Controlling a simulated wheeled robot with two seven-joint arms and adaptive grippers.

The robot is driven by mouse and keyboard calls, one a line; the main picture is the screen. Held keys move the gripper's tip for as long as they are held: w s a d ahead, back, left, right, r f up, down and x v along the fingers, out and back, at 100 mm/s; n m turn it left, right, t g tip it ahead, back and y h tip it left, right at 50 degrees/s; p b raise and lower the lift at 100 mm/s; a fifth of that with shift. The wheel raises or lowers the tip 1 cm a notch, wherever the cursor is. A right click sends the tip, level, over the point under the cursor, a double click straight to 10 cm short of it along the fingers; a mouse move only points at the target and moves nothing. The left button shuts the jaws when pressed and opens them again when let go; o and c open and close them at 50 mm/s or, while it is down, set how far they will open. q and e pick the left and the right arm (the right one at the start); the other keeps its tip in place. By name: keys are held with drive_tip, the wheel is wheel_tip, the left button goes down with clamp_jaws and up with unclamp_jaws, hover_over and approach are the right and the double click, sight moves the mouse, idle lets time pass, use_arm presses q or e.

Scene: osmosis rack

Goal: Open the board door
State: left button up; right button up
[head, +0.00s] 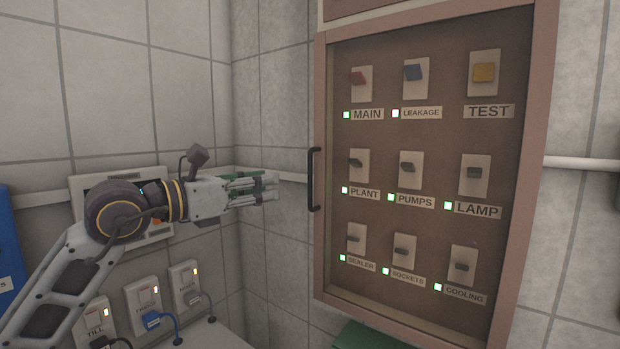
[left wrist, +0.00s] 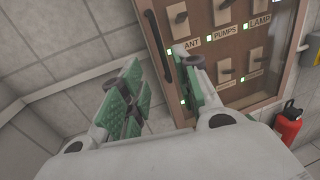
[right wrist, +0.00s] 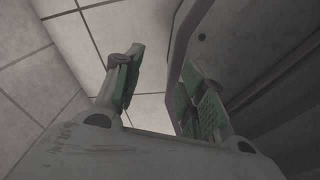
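The board door (head: 438,220) is a brown-framed panel with a see-through front, mounted on the wall and shut. Labelled switches show behind it. Its dark bar handle (head: 314,180) stands upright on the left edge of the frame; it also shows in the left wrist view (left wrist: 165,58). My left gripper (head: 276,186) is left of the handle, apart from it, pointing right. Its green-padded fingers are spread and empty in the left wrist view (left wrist: 150,88). My right gripper (right wrist: 158,85) shows only in its wrist view, with its fingers apart and nothing between them.
Several sockets with plugs (head: 145,300) sit on the wall at lower left, below a wall panel (head: 160,228). A red extinguisher (left wrist: 289,122) stands right of the board. A green object (head: 365,338) lies below the board.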

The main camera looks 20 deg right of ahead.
use_arm(q)
drive_tip(key=d, duration=0.1)
drive_tip(key=p, duration=0.3)
hover_over(310, 205)
drive_tip(key=shift+w, duration=0.25)
drive_tip(key=shift+d, duration=0.15)
use_arm(e)
drive_tip(key=shift+s+a+r, duration=0.45)
drive_tip(key=shift+a+r, duration=0.1)
drive_tip(key=shift+r, duration=0.3)
drive_tip(key=shift+s+a+r, duration=0.4)
drive_tip(key=shift+a+r, duration=0.15)
drive_tip(key=shift+r, duration=0.25)
use_arm(q)
drive_tip(key=shift+c, duration=0.4)
clamp_jaws()
use_arm(e)
drive_tip(key=shift+a, duration=0.15)
